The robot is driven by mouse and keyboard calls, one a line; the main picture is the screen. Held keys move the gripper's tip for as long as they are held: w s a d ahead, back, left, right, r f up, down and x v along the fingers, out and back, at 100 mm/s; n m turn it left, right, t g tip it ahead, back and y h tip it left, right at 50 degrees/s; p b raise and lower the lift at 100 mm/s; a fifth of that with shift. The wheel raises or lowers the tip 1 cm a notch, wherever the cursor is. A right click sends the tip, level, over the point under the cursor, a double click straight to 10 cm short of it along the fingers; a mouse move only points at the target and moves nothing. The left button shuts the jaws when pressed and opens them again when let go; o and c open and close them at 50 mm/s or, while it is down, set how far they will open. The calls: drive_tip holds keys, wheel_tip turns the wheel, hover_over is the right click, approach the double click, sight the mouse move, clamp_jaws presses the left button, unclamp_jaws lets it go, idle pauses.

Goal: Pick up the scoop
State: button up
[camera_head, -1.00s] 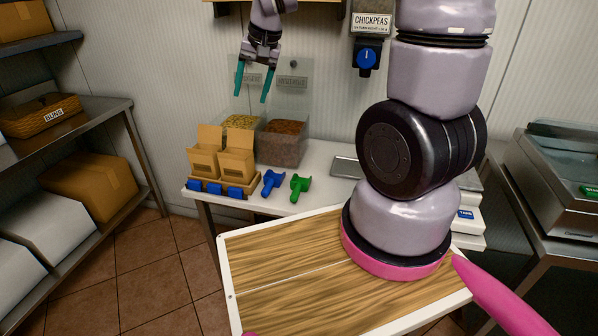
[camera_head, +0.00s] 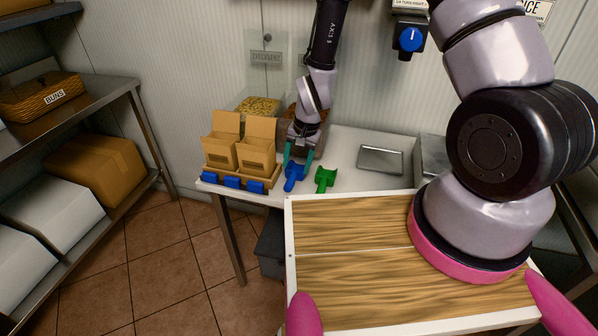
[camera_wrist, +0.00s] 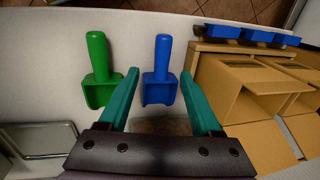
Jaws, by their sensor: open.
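A blue scoop (camera_head: 291,184) and a green scoop (camera_head: 325,178) lie side by side near the front edge of the white table. My gripper (camera_head: 298,158) is open and low at the blue scoop's far end. In the wrist view the blue scoop (camera_wrist: 162,60) lies between the lines of my two teal fingers, its handle pointing away from my gripper. The green scoop (camera_wrist: 97,60) lies outside the fingers to the left. I cannot tell whether the fingers touch the blue scoop.
Open cardboard boxes (camera_head: 256,150) stand left of the blue scoop, with small blue bins (camera_head: 231,182) before them. Clear food bins (camera_head: 258,106) stand behind. A metal tray (camera_head: 380,158) lies to the right. My wooden-topped base is in front of the table.

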sight(291, 180)
drive_tip(key=f, duration=0.2)
drive_tip(key=a+f, duration=0.1)
drive_tip(key=f, duration=0.3)
drive_tip(key=shift+a+f, duration=0.25)
drive_tip(key=shift+a, duration=0.1)
clamp_jaws()
